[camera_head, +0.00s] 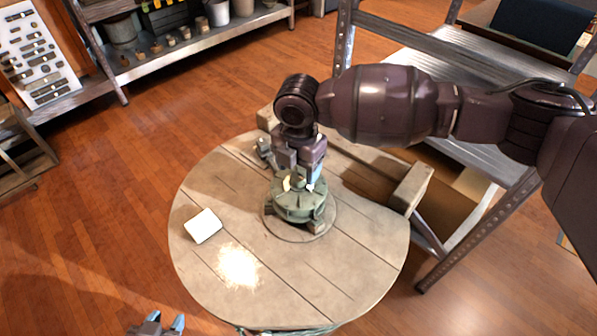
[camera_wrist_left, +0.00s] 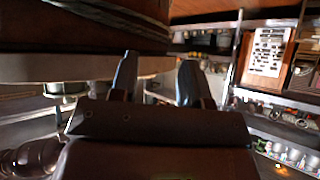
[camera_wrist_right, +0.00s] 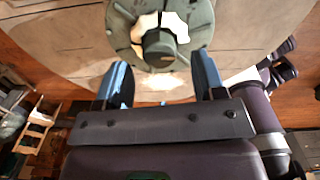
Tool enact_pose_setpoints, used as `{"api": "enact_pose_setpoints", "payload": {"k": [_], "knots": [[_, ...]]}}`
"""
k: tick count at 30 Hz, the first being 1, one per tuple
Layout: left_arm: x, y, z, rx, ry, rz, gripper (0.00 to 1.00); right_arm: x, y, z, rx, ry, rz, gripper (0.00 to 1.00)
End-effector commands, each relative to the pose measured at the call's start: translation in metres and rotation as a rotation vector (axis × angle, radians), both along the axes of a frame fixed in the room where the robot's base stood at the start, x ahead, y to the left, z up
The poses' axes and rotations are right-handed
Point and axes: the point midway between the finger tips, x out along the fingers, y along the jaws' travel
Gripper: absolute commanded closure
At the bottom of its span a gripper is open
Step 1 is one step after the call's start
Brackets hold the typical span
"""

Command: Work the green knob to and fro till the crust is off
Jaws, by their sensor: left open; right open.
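The round green fixture (camera_head: 298,207) stands on the round wooden table. In the right wrist view its green knob (camera_wrist_right: 160,45) sits in the middle of the green plate (camera_wrist_right: 195,25). Pale, ragged crust (camera_wrist_right: 174,24) lies on both sides of the knob. My right gripper (camera_wrist_right: 162,70) is open and points down at the fixture. Its fingertips appear left and right of the knob, with no contact visible; the arm partly hides the knob in the head view. My left gripper (camera_head: 163,324) is open and empty, low at the left, off the table; it also shows in the left wrist view (camera_wrist_left: 157,75).
The wooden table (camera_head: 200,275) holds a white block (camera_head: 203,226) and a bright pale patch (camera_head: 238,266) at its left. A wooden beam (camera_head: 410,188) and a metal shelf rack (camera_head: 455,245) stand close on the right. Open floor lies to the left.

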Motion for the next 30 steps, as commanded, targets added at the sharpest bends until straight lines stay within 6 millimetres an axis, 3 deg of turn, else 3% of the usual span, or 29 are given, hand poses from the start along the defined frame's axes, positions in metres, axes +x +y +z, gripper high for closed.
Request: {"api": "enact_pose_setpoints", "payload": {"k": [6, 17, 27, 30], "knots": [[0.004, -0.001, 0.0, -0.003, -0.007, 0.001, 0.57, 0.0, 0.0, -0.021, 0.001, 0.001, 0.0, 0.37], [0.006, 0.002, 0.002, 0.006, -0.013, -0.007, 0.57, 0.0, 0.0, -0.023, 0.0, -0.001, 0.0, 0.37], [-0.003, 0.005, -0.004, 0.012, 0.01, -0.007, 0.57, 0.0, 0.0, -0.023, 0.0, -0.001, 0.0, 0.86], [-0.005, 0.005, -0.005, 0.012, 0.013, -0.005, 0.57, 0.0, 0.0, -0.023, 0.0, -0.001, -0.002, 0.86]]}}
